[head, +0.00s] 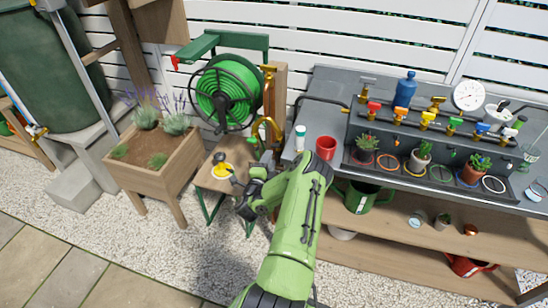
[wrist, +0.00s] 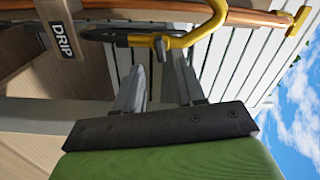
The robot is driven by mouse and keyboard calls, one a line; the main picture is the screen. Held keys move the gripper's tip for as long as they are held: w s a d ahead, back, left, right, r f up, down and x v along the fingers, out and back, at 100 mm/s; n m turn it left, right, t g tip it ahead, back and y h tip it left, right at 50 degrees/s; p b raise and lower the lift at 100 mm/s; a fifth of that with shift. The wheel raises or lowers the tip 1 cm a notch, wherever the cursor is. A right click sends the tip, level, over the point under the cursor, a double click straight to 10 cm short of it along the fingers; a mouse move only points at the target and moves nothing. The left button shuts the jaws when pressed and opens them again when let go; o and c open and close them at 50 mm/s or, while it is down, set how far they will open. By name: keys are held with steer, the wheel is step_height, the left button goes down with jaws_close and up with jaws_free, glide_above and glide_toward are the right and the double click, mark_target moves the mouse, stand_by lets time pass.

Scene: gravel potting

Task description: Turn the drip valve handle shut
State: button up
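A curved yellow fitting (wrist: 200,30) runs beside the pipe, with a dark, hose-like end.
A green hose reel (head: 226,92) stands just left of the pipe. A wooden planter (head: 158,172) is further left. The potting bench holds a red cup (head: 326,147), a white bottle (head: 300,138) and several potted plants on the right. A small side table (head: 212,181) stands below.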

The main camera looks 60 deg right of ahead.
mark_target(275, 147)
steer(key=d, duration=0.2)
steer(key=d+b, duration=0.1)
steer(key=d, duration=0.1)
steer(key=w+d, duration=0.1)
steer(key=d, duration=0.1)
steer(key=shift+b, duration=0.35)
jaws_close()
